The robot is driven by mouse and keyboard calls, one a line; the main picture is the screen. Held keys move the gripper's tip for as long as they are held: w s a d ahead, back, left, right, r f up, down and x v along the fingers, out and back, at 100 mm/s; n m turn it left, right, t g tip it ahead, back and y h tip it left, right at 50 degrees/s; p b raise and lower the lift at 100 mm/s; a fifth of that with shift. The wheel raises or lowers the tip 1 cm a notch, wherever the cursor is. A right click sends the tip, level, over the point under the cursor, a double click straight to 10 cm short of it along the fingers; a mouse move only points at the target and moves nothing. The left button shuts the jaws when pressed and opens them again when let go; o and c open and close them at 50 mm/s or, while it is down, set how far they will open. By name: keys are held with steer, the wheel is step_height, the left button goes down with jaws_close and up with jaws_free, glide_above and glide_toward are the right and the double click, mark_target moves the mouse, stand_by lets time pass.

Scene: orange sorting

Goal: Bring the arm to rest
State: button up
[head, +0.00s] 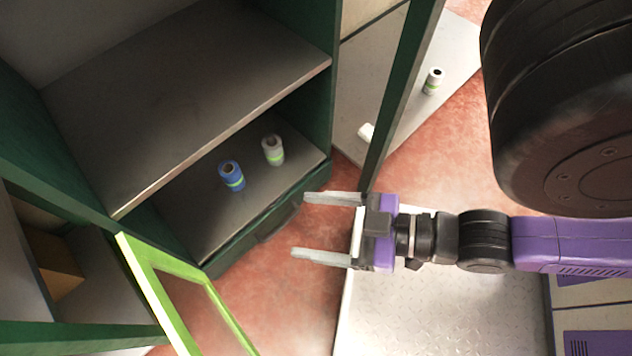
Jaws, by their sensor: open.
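My gripper (305,225) is in the lower middle of the head view. Its two grey fingers point left and are spread apart with nothing between them. The purple and black arm reaches in from the right edge. The gripper shows in front of the lower edge of the green cabinet (262,222). I cannot tell its exact distance from the cabinet.
A blue can (231,176) and a grey can (273,150) stand on the cabinet's lower shelf (195,222). A light green door frame (160,290) stands open at lower left. Another can (433,81) and a white object (366,132) are on a grey surface at upper right.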

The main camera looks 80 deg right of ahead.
steer(key=shift+r, duration=0.15)
step_height(320, 180, up, 29)
steer(key=p, duration=2.9)
